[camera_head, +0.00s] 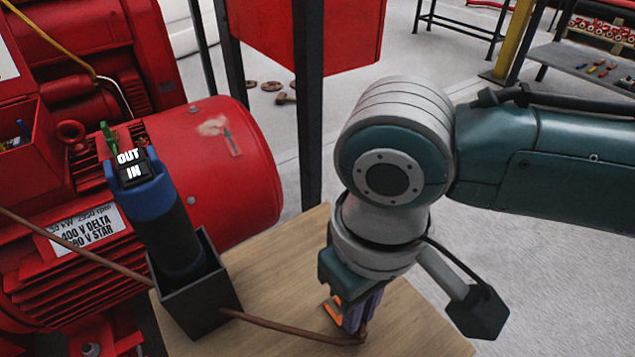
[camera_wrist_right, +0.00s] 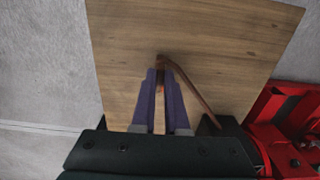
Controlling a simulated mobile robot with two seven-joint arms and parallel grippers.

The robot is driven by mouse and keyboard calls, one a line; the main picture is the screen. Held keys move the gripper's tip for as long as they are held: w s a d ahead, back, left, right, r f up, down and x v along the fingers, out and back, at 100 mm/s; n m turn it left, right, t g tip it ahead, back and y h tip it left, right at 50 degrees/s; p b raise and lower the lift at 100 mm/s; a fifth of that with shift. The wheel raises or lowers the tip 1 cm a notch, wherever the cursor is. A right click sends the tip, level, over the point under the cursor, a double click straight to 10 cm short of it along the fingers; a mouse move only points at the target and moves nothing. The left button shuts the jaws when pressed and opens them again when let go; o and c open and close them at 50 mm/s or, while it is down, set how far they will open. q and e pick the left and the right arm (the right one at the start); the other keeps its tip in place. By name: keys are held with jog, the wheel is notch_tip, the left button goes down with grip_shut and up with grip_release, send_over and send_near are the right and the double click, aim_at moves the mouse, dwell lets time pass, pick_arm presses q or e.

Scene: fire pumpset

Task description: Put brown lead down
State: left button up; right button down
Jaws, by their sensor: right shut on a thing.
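The brown lead (camera_head: 290,330) runs from the left, passes by the black square holder and reaches my right gripper (camera_head: 358,330). In the right wrist view, my right gripper (camera_wrist_right: 160,74) has its purple fingers shut on the end of the brown lead (camera_wrist_right: 188,88). The fingers point down at the wooden board (camera_head: 415,325), with the lead's end close to its surface. I cannot tell whether it touches the board. My left gripper is not in view.
The black holder (camera_head: 205,312) stands on the board with a blue and black tester (camera_head: 160,210) marked OUT and IN. A red motor (camera_head: 225,165) fills the left. A dark post (camera_head: 308,110) rises behind the board. The board around the fingers is mostly bare.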

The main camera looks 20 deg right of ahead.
jog(key=shift+f, duration=0.1)
jog(key=c, duration=0.9)
grip_release()
jog(key=shift+c, duration=0.2)
notch_tip(320, 180, up, 12)
jog(key=p, duration=0.7)
jog(key=s+a+t+y, duration=0.1)
jog(key=s+a+y, duration=0.2)
jog(key=s+a, duration=0.15)
jog(key=s+d+m+t+h, duration=0.1)
jog(key=s+d, duration=0.2)
jog(key=d, duration=0.3)
jog(key=s+d+r+m+t+h, duration=0.1)
jog(key=s+d, duration=0.2)
jog(key=d, duration=0.4)
jog(key=shift+t+h+b, duration=0.3)
jog(key=shift+h, duration=0.1)
